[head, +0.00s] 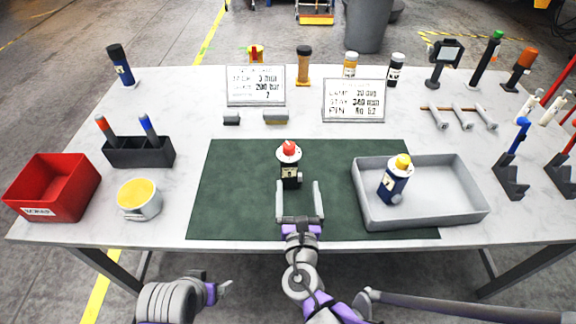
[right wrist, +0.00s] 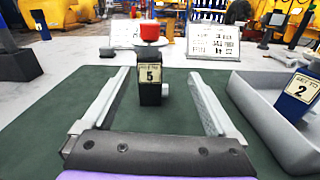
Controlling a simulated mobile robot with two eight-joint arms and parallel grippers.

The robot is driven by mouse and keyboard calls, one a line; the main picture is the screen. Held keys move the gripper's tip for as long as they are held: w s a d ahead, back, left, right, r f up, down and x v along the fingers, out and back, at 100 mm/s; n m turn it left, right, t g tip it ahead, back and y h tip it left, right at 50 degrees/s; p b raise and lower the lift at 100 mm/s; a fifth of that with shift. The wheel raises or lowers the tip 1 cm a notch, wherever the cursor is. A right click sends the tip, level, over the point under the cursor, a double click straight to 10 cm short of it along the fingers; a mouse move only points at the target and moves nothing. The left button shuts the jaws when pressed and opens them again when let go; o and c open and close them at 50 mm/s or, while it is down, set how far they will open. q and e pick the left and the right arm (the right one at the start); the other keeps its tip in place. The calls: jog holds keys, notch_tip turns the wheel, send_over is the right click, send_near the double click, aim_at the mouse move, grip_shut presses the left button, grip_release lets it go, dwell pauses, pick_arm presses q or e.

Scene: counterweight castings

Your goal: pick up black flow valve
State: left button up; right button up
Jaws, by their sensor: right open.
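The black flow valve (head: 289,170) stands upright on the green mat, with a red knob on a white collar and a tag. In the right wrist view the black valve (right wrist: 150,88) shows a tag reading 5. My right gripper (head: 299,186) is open, its fingers pointing at the valve from the near side. The valve stands at or just beyond the fingertips, between their lines, and the fingers look apart from it. My left gripper (head: 222,289) is off the table's front edge at lower left; its jaw state is unclear.
A grey tray (head: 440,214) to the right holds a blue valve (head: 393,181) with a yellow knob. The green mat (head: 235,200) is otherwise clear. A yellow-topped cup (head: 139,200) and red bin (head: 55,185) stand left. Two sign cards (head: 255,86) (head: 353,101) stand behind.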

aim_at(289, 168)
jog(key=shift+n, duration=0.5)
jog(key=w, duration=0.3)
jog(key=w+a, duration=0.1)
jog(key=w, duration=0.3)
jog(key=w+a+f, duration=0.1)
jog(key=w, duration=0.2)
jog(key=shift+w+a+p, duration=0.1)
jog(key=shift+w+p, duration=0.2)
jog(key=shift+p, duration=0.05)
grip_shut()
